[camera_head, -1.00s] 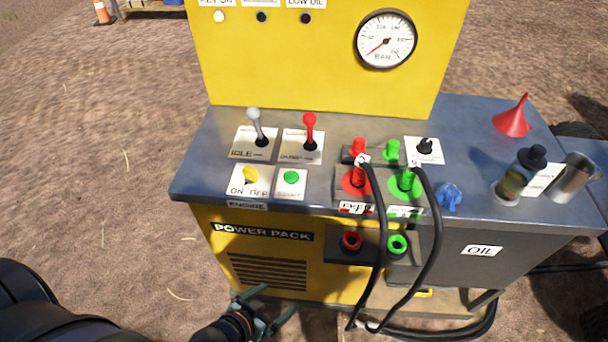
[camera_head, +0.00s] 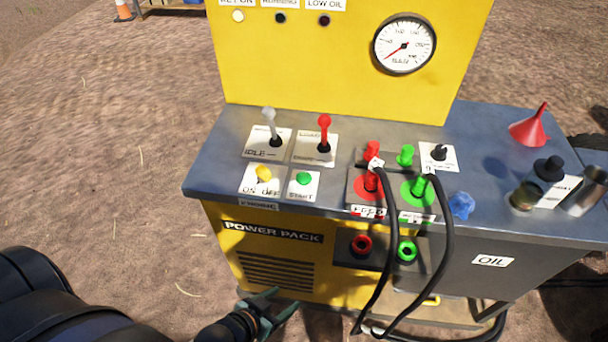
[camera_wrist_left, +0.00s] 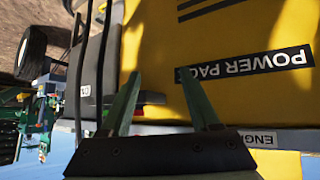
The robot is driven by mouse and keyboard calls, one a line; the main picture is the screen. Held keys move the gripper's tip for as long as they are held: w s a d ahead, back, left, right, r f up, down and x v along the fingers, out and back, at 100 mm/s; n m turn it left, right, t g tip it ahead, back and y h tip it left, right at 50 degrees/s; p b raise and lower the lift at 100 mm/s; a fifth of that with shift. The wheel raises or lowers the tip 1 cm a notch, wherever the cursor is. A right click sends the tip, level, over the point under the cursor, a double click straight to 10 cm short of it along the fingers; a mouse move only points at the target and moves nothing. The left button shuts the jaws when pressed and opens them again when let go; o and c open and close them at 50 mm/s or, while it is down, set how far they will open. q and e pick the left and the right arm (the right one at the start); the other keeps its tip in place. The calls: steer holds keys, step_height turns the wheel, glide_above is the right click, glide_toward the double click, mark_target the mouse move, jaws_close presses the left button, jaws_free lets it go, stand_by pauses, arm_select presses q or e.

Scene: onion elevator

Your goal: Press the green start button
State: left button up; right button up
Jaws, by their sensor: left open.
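The green start button (camera_head: 304,179) sits on a white plate marked START on the grey top of the power pack (camera_head: 215,185). A yellow key switch (camera_head: 264,174) marked ON and OFF is just left of it. My left gripper (camera_head: 272,302) is open and empty, low in front of the yellow front panel, below the button's level and apart from it. In the left wrist view the open fingers (camera_wrist_left: 160,95) point at the yellow panel with its POWER PACK label (camera_wrist_left: 245,66); the start button does not show there. My right gripper is not in view.
A grey lever (camera_head: 270,125) and a red lever (camera_head: 324,133) stand behind the button. To its right are red and green couplings with black hoses (camera_head: 447,235) hanging down the front. A red funnel (camera_head: 530,128) and bottles stand at the right end.

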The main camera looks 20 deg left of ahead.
arm_select(q)
jaws_close()
stand_by(1.2)
